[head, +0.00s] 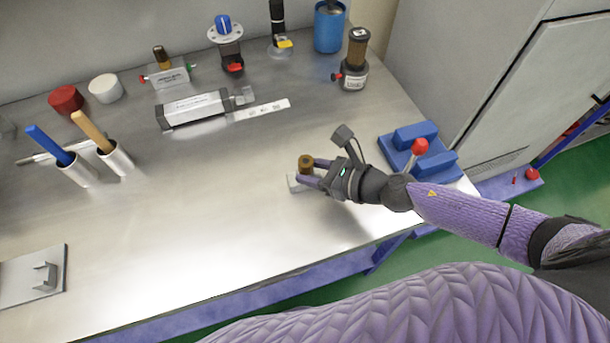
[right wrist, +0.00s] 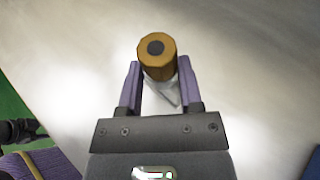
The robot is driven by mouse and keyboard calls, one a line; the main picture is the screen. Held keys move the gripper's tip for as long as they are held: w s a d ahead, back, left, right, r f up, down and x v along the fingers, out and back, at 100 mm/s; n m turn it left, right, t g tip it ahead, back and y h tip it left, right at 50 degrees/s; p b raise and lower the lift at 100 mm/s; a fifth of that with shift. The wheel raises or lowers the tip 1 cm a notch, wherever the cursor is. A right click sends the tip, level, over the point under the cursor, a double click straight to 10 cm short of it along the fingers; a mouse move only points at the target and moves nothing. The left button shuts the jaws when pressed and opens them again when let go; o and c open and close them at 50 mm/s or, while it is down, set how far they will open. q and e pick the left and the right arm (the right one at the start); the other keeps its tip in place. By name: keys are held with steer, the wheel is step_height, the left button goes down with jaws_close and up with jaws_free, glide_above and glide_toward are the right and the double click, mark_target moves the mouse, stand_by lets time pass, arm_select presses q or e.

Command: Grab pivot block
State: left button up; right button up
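A small silver block with a brass cylindrical cap (head: 306,162) stands on the metal bench near the middle; I take it for the pivot block. My right gripper (head: 308,176) reaches it from the right, low over the bench. In the right wrist view, the brass cap (right wrist: 158,58) with its dark round centre sits between the two purple fingers of the right gripper (right wrist: 160,84). The fingers lie close along both sides; whether they press on it cannot be told. Part of the pale block shows below the cap. My left gripper is not in view.
A blue fixture (head: 419,150) with a red-knobbed lever stands right of my wrist. A silver cylinder (head: 195,109), a brass-topped unit (head: 353,62) and a blue cup (head: 329,28) stand farther back. A bracket plate (head: 32,276) lies at front left. The bench left of the block is clear.

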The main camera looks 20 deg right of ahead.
jaws_close()
steer(key=shift+r, duration=0.1)
